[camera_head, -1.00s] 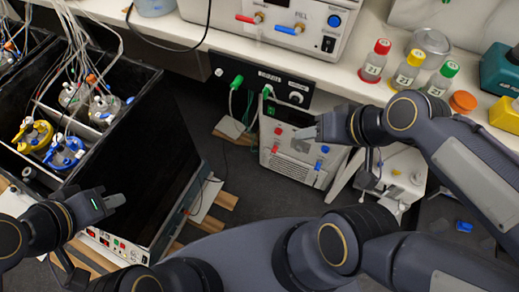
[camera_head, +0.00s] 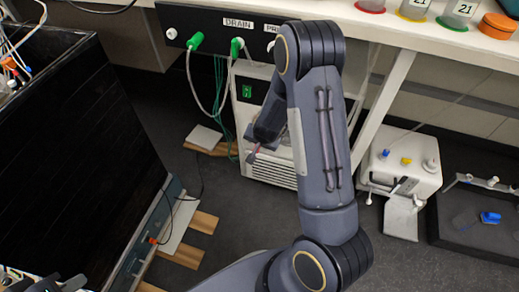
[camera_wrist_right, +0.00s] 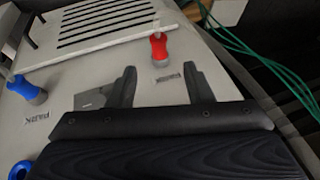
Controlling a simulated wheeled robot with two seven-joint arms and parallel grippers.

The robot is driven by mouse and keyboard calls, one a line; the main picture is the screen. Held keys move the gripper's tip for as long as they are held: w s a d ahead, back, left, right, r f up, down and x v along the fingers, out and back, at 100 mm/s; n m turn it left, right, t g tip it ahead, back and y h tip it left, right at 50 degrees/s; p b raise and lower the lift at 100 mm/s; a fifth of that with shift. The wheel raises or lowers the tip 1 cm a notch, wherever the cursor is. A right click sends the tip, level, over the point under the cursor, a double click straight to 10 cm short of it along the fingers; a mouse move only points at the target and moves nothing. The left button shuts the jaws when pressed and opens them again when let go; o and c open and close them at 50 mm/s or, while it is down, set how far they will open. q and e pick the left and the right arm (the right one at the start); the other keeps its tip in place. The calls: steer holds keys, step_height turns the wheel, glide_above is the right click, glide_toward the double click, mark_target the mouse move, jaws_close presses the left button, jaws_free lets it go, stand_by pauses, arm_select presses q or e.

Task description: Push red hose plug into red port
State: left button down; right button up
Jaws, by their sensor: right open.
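The red hose plug (camera_wrist_right: 159,48) stands on the pale panel of the white unit in the right wrist view, beside a small label. My right gripper (camera_wrist_right: 161,70) is open and empty; the plug lies just beyond its fingertips, roughly between their lines. In the head view my right arm covers much of the white unit (camera_head: 272,172), and the plug cannot be made out clearly. I cannot identify the red port in either current view. My left gripper (camera_head: 65,285) shows only partly at the bottom left edge of the head view; its jaw opening is unclear.
A blue plug (camera_wrist_right: 28,90) and a blue ring (camera_wrist_right: 20,170) are on the panel's left. Green hoses (camera_wrist_right: 262,55) run at the right. A black box (camera_head: 80,150) stands left in the head view. The dark floor (camera_head: 225,235) between has some free room.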

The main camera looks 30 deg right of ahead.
steer(key=b+x, duration=0.3)
steer(key=x, duration=0.4)
steer(key=shift+d+f, duration=0.15)
steer(key=shift+f, duration=0.25)
jaws_close()
steer(key=shift+s+a, duration=0.1)
steer(key=shift+a, duration=0.15)
steer(key=shift+s+a, duration=0.3)
steer(key=shift+s+a, duration=0.1)
steer(key=shift+a, duration=0.05)
steer(key=shift+s+a, duration=0.35)
steer(key=shift+a, duration=0.05)
stand_by(0.4)
